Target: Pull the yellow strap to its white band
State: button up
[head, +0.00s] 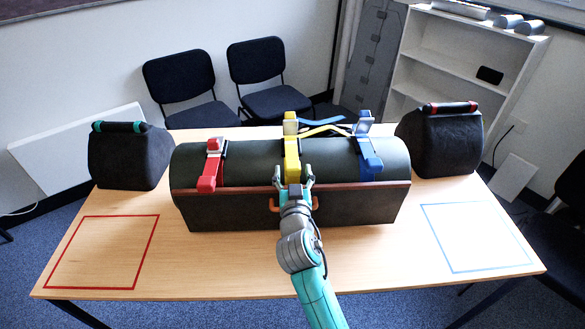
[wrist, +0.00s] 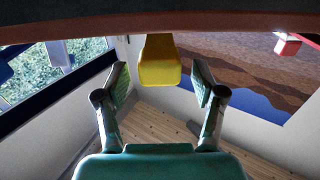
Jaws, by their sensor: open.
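The yellow strap (head: 292,158) runs down the front of a dark green rounded load from a buckle (head: 290,124) on top. My gripper (head: 294,180) is open at the strap's lower end, with one finger on each side. In the wrist view the yellow end (wrist: 159,62) shows between the two open fingers (wrist: 160,80), with gaps on both sides and no visible contact. I cannot clearly make out a white band on the strap.
A red strap (head: 210,168) lies to the left and a blue strap (head: 369,156) to the right. A blue and a yellow tail cross on top. Dark bags (head: 130,160) (head: 440,143) flank the load. The table's front corners, with red and blue outlines, are clear.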

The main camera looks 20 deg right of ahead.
aim_at(293, 173)
jog(key=shift+x, duration=1)
grip_shut()
jog(key=shift+v, duration=2.45)
grip_release()
